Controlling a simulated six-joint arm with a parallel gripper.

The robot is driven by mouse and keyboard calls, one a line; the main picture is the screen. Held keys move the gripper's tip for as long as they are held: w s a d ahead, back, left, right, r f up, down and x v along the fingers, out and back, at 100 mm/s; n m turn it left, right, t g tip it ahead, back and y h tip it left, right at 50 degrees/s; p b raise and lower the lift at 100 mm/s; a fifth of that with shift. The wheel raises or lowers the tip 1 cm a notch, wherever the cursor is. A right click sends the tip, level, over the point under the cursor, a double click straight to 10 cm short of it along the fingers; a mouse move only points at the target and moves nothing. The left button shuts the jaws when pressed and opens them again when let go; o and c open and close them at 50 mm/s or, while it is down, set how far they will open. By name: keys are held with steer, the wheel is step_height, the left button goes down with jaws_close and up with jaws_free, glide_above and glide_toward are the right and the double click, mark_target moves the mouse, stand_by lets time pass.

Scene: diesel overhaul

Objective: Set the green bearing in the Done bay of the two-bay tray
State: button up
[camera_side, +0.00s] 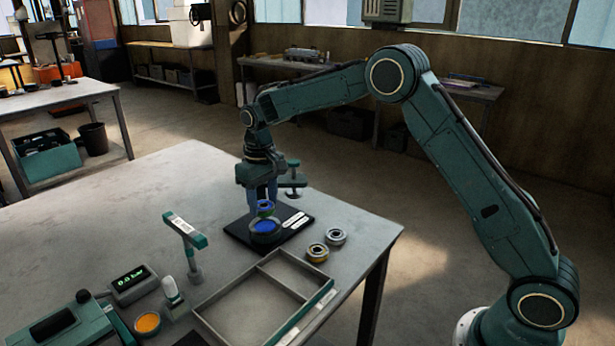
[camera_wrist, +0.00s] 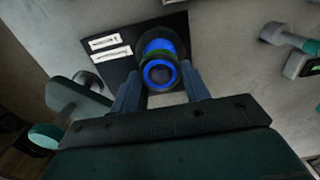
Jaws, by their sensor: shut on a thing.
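The green bearing (camera_side: 265,205), with a blue face, is between the fingers of my gripper (camera_side: 263,198). In the wrist view the bearing (camera_wrist: 160,74) shows as a blue ring with a dark middle between the fingertips of my gripper (camera_wrist: 161,82). My gripper is shut on it, above a round blue-topped holder (camera_side: 265,230) on a black board. I cannot tell whether the bearing is clear of that holder. The two-bay tray (camera_side: 232,284) lies nearer the camera at the table's front. Both bays look empty; its edge labels are too small to read.
The black board (camera_side: 236,232) has two white labels. A teal-topped stand (camera_side: 187,245), a digital readout (camera_side: 133,284) and an orange-filled dish (camera_side: 147,323) stand left. The table's back left is clear.

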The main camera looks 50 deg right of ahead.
mark_target(292, 278)
steer(key=shift+s+a+r+n, duration=0.15)
steer(key=shift+s+a+n, duration=0.05)
steer(key=shift+s+n, duration=0.1)
steer(key=s+a+r+n, duration=0.1)
steer(key=s+a+n, duration=0.1)
steer(key=s+n, duration=0.3)
steer(key=s+a+r+n, duration=0.1)
steer(key=s+a+n, duration=0.2)
steer(key=s+n, duration=0.3)
steer(key=s, duration=0.2)
steer(key=shift+s+a, duration=0.3)
steer(key=shift+s, duration=0.05)
steer(key=shift+f, duration=0.15)
steer(key=shift+f, duration=4.45)
steer(key=shift+f, duration=0.35)
